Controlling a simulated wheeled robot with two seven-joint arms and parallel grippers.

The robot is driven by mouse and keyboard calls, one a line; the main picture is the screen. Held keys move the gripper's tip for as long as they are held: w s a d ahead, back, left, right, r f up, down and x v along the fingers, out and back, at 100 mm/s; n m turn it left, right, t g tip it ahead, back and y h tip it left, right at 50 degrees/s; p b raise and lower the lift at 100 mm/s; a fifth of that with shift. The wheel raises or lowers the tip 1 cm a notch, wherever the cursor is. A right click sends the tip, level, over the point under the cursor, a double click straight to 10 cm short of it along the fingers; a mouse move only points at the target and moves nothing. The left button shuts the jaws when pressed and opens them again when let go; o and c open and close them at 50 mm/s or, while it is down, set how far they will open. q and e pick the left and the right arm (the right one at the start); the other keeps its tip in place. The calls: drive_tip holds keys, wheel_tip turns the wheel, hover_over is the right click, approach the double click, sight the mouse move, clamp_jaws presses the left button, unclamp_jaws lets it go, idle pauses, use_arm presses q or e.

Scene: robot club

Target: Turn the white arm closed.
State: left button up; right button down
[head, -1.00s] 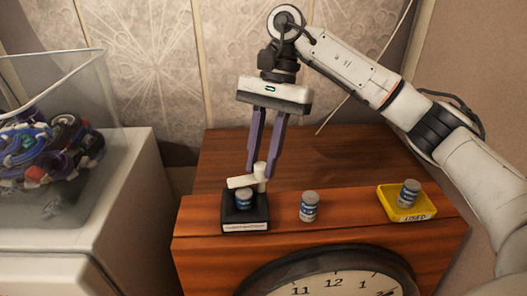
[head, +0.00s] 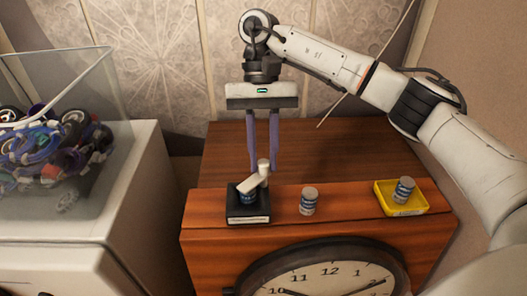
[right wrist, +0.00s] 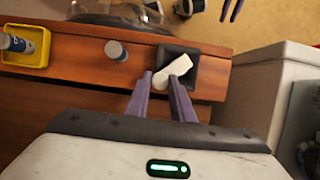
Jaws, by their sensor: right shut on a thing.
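The white arm (head: 251,184) is a short bar with an upright post at its right end. It lies at a slant over the top of a blue-banded battery (head: 247,198) in a black holder (head: 248,216). The arm also shows in the right wrist view (right wrist: 174,70). My right gripper (head: 264,167) points down from above, shut on the post end of the white arm with its purple fingers on either side. Two purple fingers of my left gripper (right wrist: 231,10) show apart at the top of the right wrist view.
A second battery (head: 308,201) stands right of the holder on the wooden cabinet (head: 345,201). A yellow tray (head: 412,208) with a tilted battery (head: 403,190) is further right. A clock (head: 325,277) is on the cabinet front. A clear bin (head: 60,205) of toys stands left.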

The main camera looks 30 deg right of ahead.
idle(0.3)
drive_tip(key=c, duration=1.5)
unclamp_jaws()
drive_tip(key=shift+c, duration=0.2)
drive_tip(key=shift+w+r, duration=0.1)
drive_tip(key=shift+r, duration=0.1)
drive_tip(key=p+v, duration=0.3)
drive_tip(key=v, duration=0.7)
